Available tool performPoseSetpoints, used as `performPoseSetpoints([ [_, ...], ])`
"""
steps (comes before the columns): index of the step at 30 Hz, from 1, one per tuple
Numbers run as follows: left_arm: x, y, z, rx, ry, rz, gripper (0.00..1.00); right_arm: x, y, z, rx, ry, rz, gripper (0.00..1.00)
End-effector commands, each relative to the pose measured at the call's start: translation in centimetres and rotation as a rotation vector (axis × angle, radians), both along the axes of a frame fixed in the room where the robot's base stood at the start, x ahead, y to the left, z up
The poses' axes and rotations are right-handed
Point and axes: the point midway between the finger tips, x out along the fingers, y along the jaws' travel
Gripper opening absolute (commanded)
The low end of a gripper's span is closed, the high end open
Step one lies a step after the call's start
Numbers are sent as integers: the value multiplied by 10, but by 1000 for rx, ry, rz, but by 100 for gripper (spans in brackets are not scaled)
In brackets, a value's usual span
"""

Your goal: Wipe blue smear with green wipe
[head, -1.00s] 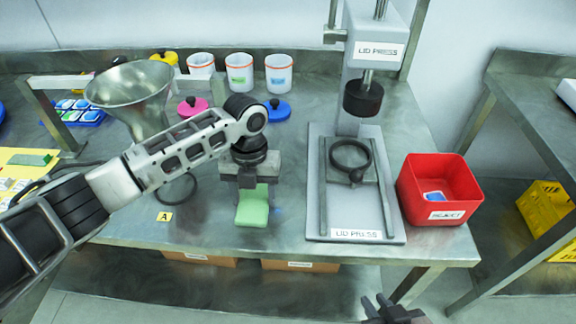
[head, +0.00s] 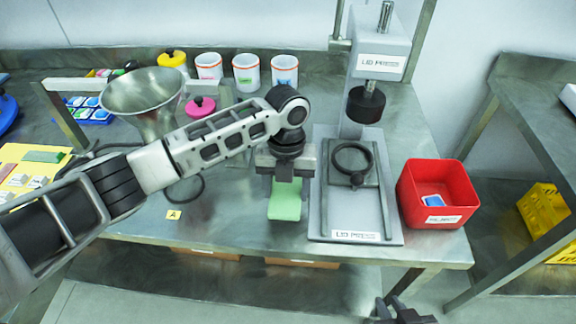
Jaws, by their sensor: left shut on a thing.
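The green wipe (head: 285,203) hangs from my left gripper (head: 285,178), its lower part flat against or just over the metal table near the front edge. My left gripper is shut on the wipe, just left of the lid press base. No blue smear shows in the head view now; the wipe and my arm cover part of the table. My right gripper (head: 403,312) shows only partly at the bottom edge, off the table's front, dark and empty-looking; its opening is unclear.
The lid press (head: 390,215) stands close right of the wipe. A red bin (head: 438,180) holding a blue item stands beyond it. A metal funnel (head: 142,92), a pink lid (head: 200,106) and white cups (head: 246,73) are behind my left arm. Bare table lies left of the wipe.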

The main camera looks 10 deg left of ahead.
Motion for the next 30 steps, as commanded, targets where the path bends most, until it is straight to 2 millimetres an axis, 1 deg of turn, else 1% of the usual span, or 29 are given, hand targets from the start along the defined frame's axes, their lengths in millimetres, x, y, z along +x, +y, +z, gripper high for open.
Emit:
performPoseSetpoints([
  [1,1,-1,4,-2,-3,-1,41,0,0,-3,0,1,-1,20],
  [12,1,-3,38,-1,-3,-6,41,0,0,-2,2,-1,-1,20],
  [15,1,-3,43,-1,-3,-6,41,0,1,-1,2,0,0,20],
  [30,1,-3,45,-1,-2,-6,41,0,3,-1,5,0,3,20],
])
